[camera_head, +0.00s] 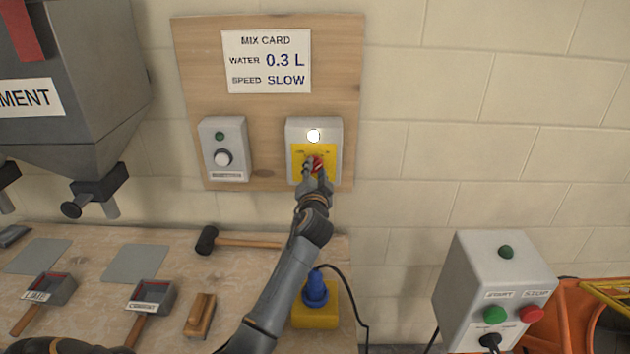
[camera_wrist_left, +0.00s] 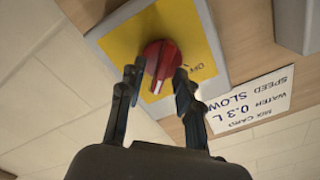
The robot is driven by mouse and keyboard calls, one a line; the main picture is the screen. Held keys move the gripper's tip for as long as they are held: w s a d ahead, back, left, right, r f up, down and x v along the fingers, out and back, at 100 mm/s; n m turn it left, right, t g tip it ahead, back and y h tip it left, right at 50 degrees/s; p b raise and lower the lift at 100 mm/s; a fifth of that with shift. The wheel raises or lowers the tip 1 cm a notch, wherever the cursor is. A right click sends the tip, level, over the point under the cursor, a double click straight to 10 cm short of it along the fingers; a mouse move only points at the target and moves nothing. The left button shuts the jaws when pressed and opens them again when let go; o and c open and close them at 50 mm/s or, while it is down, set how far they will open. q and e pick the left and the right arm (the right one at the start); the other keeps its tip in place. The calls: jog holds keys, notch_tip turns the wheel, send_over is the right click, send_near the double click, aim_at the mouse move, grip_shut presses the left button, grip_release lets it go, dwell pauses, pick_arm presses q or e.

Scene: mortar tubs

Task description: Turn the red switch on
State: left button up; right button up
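The red switch (camera_head: 316,163) is a round knob on a yellow plate (camera_head: 299,156) on a grey box (camera_head: 334,130) on the wall board. A lamp (camera_head: 313,136) above it glows white. In the left wrist view, the red knob (camera_wrist_left: 162,60) sits between my fingers, and its white pointer mark points down in the picture, away from the "OFF" label on its right. My left gripper (camera_head: 316,174), also in the left wrist view (camera_wrist_left: 158,80), has one finger on each side of the knob and looks closed on it. My right gripper is not in view.
A mallet (camera_head: 240,240), scoops (camera_head: 150,298) and a wooden brush (camera_head: 200,315) lie on the bench. A START/STOP box (camera_head: 495,280) stands at right.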

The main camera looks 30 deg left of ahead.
pick_arm(q)
jog(key=v, duration=1.1)
jog(key=shift+s, duration=0.25)
